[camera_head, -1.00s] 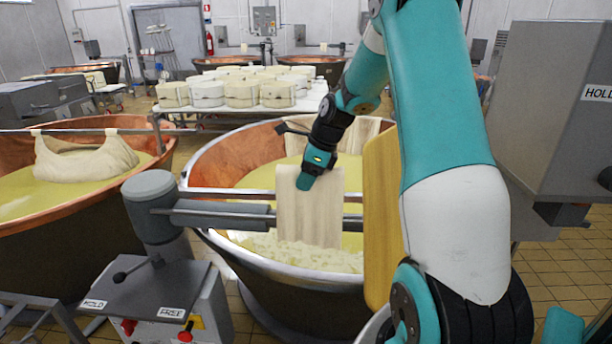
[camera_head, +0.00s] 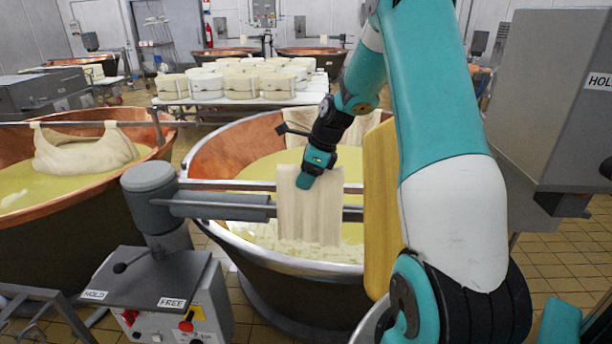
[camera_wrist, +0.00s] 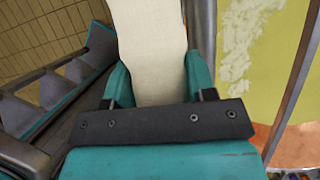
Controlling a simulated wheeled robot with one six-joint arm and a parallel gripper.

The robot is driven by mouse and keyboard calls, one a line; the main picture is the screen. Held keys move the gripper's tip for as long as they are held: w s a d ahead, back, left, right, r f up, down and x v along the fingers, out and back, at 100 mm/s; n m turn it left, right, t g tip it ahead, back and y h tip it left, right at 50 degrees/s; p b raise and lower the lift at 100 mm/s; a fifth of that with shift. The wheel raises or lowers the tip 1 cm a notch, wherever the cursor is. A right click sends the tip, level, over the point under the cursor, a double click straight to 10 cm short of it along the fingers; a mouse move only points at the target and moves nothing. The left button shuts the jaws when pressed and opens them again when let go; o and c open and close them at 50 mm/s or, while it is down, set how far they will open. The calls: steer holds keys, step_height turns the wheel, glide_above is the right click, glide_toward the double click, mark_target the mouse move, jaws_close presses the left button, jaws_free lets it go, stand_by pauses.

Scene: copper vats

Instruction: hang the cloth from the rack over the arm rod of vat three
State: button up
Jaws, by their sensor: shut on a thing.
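My gripper (camera_head: 304,183) is shut on a pale cream cloth (camera_head: 318,225), above the near side of the middle vat (camera_head: 290,268). The cloth hangs down from the fingers in front of two horizontal grey rods. The thicker arm rod (camera_head: 225,206) comes from the grey post (camera_head: 150,190) at left; a thinner rod (camera_head: 225,186) runs just behind it. I cannot tell whether the cloth touches either rod. In the wrist view the cloth (camera_wrist: 152,45) runs between the two teal fingers of my gripper (camera_wrist: 158,80), with a grey rod (camera_wrist: 201,40) close at right.
Another cloth (camera_head: 335,125) hangs at the middle vat's far side. A yellow board (camera_head: 380,210) stands right of the held cloth. A left vat (camera_head: 90,205) has a cloth (camera_head: 85,150) slung from its rod. A control box (camera_head: 165,300) stands in front; a table of cheeses (camera_head: 240,100) is behind.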

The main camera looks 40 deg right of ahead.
mark_target(306, 210)
steer(key=shift+f+b, duration=1)
steer(key=shift+f, duration=1.25)
steer(key=shift+f+b, duration=1.45)
steer(key=shift+f, duration=1.75)
steer(key=o, duration=1.3)
steer(key=shift+o, duration=0.2)
